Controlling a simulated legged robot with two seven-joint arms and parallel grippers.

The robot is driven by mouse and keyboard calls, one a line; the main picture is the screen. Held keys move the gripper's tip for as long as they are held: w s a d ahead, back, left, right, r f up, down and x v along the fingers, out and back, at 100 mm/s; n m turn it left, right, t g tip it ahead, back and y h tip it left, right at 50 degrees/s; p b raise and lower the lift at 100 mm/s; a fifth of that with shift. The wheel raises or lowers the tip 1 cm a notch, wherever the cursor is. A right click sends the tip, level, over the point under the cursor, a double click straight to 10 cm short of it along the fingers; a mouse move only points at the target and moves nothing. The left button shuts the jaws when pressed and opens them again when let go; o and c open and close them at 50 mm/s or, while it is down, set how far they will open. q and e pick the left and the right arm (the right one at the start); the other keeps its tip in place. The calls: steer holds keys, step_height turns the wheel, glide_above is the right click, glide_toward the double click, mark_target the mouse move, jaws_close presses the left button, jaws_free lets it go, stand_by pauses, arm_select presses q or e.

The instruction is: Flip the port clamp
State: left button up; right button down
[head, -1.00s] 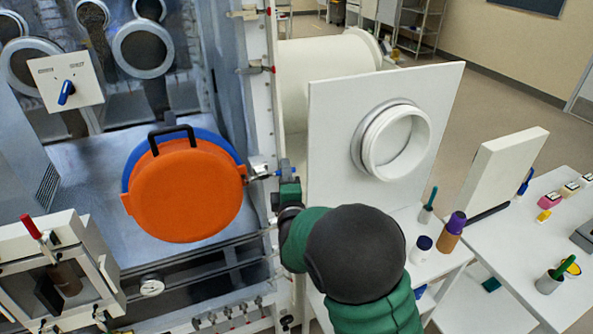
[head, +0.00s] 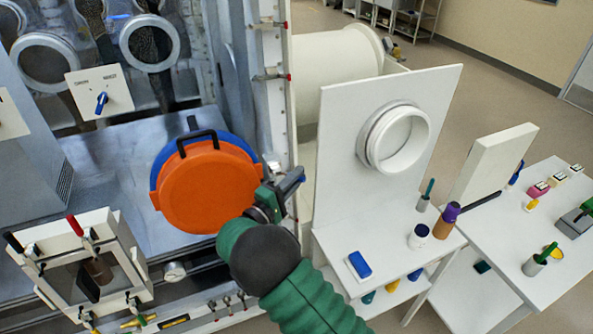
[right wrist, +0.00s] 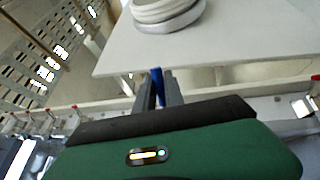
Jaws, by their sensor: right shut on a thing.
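The port clamp (head: 271,164) is a small metal piece at the right edge of the round orange door (head: 210,190), which has a blue rim and black handle. Most of the clamp is hidden behind my right gripper (head: 298,178). The gripper's fingers point up and right, and a bit of blue, apparently the clamp's handle, shows at their tips. In the right wrist view the gripper (right wrist: 160,88) is shut on this blue handle (right wrist: 157,76). I cannot tell the handle's exact angle. My left gripper is out of view.
A white panel (head: 345,150) with a round port ring (head: 398,137) stands close right of the gripper. A white bench (head: 385,245) holds a blue block (head: 360,264) and bottles. A small framed chamber (head: 85,265) with a red lever is at lower left.

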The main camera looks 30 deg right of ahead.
steer(key=shift+s+a+f+m+g+h, duration=0.1)
steer(key=shift+m+g+h, duration=0.15)
steer(key=shift+g, duration=0.2)
steer(key=shift+s+a+f+m+g+h, duration=0.15)
steer(key=shift+m+g, duration=0.1)
steer(key=shift+g, duration=0.2)
steer(key=c, duration=1.6)
jaws_free()
steer(key=shift+o, duration=0.8)
steer(key=shift+w+d, duration=0.1)
steer(key=shift+d, duration=0.05)
steer(key=shift+r, duration=0.1)
steer(key=shift+d, duration=0.1)
